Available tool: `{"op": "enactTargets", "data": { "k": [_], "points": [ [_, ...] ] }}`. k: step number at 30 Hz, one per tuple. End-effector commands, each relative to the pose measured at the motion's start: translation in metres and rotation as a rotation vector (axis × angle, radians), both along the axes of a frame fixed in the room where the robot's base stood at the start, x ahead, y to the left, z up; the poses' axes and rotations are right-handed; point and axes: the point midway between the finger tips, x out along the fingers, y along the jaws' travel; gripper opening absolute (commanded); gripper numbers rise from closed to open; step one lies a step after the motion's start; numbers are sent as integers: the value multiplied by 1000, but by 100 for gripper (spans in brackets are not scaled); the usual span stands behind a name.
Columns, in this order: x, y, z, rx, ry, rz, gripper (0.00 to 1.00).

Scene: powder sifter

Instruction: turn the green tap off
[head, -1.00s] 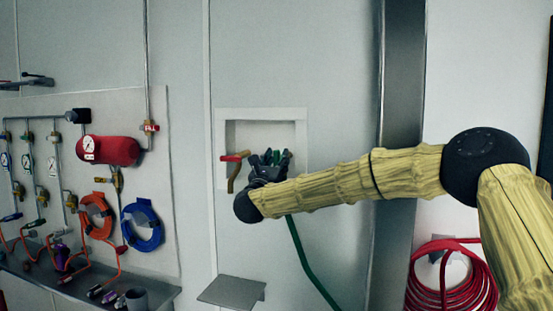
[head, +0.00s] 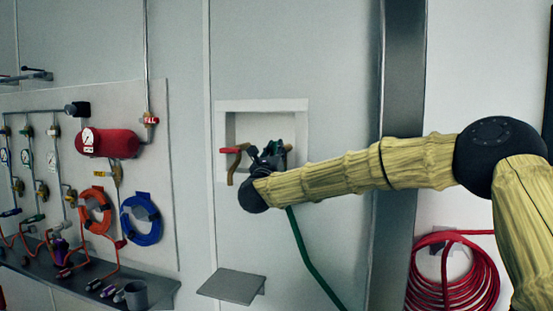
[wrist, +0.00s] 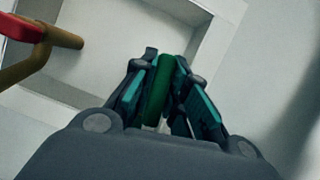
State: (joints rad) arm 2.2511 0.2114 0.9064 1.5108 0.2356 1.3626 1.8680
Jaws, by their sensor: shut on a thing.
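The green tap's handle (wrist: 158,92) shows in the wrist view as a dark green bar between my fingers. My gripper (wrist: 160,85) is shut on it, with a teal-padded finger on each side. In the head view my gripper (head: 269,157) is at the recessed wall box, and its fingers and wrist hide the green tap there. A green hose (head: 306,255) hangs down below my wrist. The tap's body and spout are hidden behind my gripper.
A tap with a red handle (head: 232,150) stands just left of my gripper in the white-framed recess (head: 262,104); it also shows in the wrist view (wrist: 22,28). A grey shelf (head: 232,286) juts out below. A steel post (head: 403,90) stands behind my arm.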

Motion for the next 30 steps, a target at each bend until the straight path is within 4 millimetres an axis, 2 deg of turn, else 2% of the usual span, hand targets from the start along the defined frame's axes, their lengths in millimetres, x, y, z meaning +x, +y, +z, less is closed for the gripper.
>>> {"op": "enactTargets", "data": {
  "k": [1,4,30],
  "points": [
    [0,-1,-5,-34,9,0,0],
    [0,-1,-6,-118,36,-1,0],
    [1,5,-1,-907,294,0,0]
  ]
}}
